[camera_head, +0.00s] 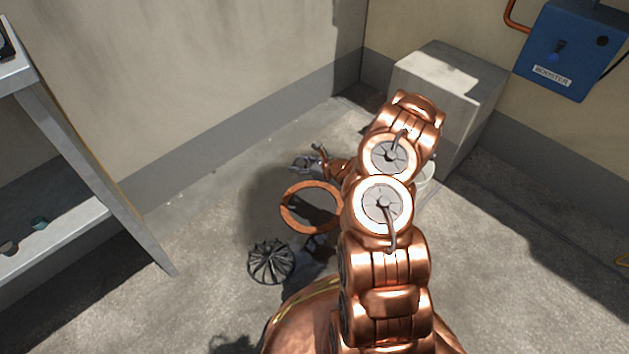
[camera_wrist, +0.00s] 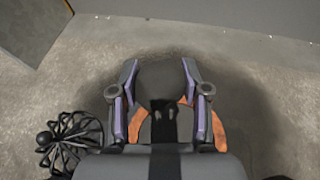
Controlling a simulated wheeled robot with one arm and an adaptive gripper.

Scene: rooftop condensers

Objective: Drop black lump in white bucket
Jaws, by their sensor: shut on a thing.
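My gripper (camera_wrist: 160,68) is shut on the black lump (camera_wrist: 158,82), a dark rounded piece between its two fingers in the wrist view. In the head view my gripper (camera_head: 306,163) is left of my copper arm, beyond the orange ring, and the lump is too small to make out there. The white bucket (camera_head: 425,177) shows only as a pale curved edge right of my arm, in front of the grey block. My arm hides most of it, and its inside cannot be seen. The bucket is not in the wrist view.
An orange ring (camera_head: 288,216) and a black spoked fan wheel (camera_head: 270,263) are near my gripper. A pale grey block (camera_head: 450,82) stands in the corner, with a blue booster box (camera_head: 570,50) on the wall. A metal shelf (camera_head: 70,235) stands left.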

